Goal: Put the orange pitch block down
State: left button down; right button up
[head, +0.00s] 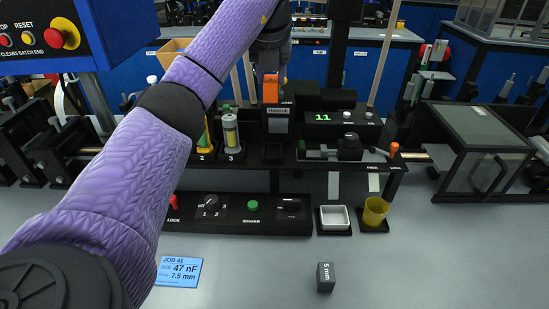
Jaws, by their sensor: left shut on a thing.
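The orange pitch block (271,90) is at the upper middle of the head view, in front of the dark machine. My left gripper (270,70) is shut on it from above, and the gripper and arm hide part of it. The block is just above a black upright part with a pale label (278,112); I cannot tell whether they touch. A dark pitch block marked 5 mm (325,277) stands alone on the grey table. My right gripper is out of view.
A blue job card (178,272) reads 47 nF and 7.5 mm. A white tray (334,231) and a yellow cup (375,211) stand right of the shaker panel (252,220). A clear-sided box (478,160) stands farther right. The front right table is clear.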

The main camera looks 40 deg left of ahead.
aim_at(272, 79)
pick_arm(q)
notch_tip(272, 79, down, 4)
jog(key=shift+w+r+b, duration=0.15)
jog(key=shift+r+b, duration=0.1)
jog(key=shift+b, duration=0.7)
notch_tip(272, 79, down, 11)
jog(key=b, duration=0.5)
jog(key=shift+r, duration=0.2)
jog(key=c, duration=0.7)
grip_release()
jog(key=o, duration=0.4)
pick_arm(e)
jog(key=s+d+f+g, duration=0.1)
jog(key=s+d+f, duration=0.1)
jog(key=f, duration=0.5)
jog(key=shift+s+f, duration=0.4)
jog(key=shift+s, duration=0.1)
pick_arm(q)
jog(key=shift+r, duration=0.1)
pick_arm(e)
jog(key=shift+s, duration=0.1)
